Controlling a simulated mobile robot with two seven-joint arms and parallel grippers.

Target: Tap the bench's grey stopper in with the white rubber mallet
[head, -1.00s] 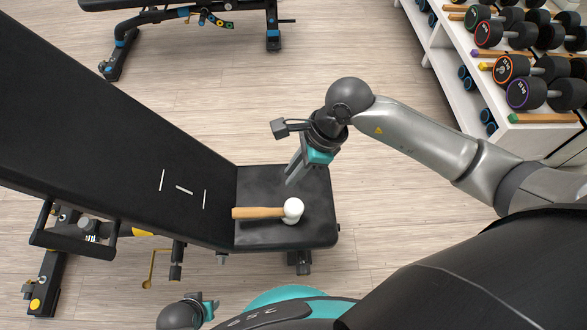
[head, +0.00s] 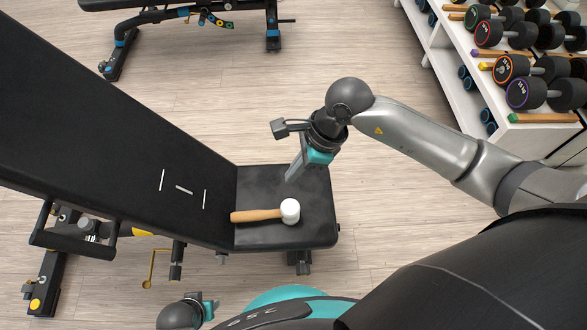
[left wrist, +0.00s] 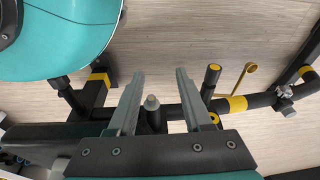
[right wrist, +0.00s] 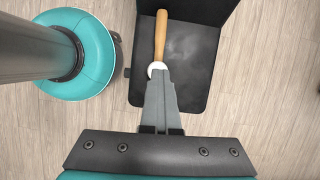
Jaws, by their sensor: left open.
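The white rubber mallet (head: 290,211) lies on the black bench seat (head: 262,180), its wooden handle pointing left. My right gripper (head: 291,178) is just behind the mallet in the head view, its fingers together and holding nothing. In the right wrist view the fingertips (right wrist: 160,76) partly cover the mallet's white head (right wrist: 155,67); the handle (right wrist: 161,35) is clear. My left gripper (left wrist: 158,75) is open. A grey-tipped peg, apparently the stopper (left wrist: 151,103), shows between its fingers, apart from both. A small grey piece (head: 221,258) also shows under the bench edge.
The bench's tilted backrest (head: 95,120) rises at left. Black posts and a yellow lever (head: 150,270) stick out from its near side. A dumbbell rack (head: 440,60) stands at upper right. The floor between is clear.

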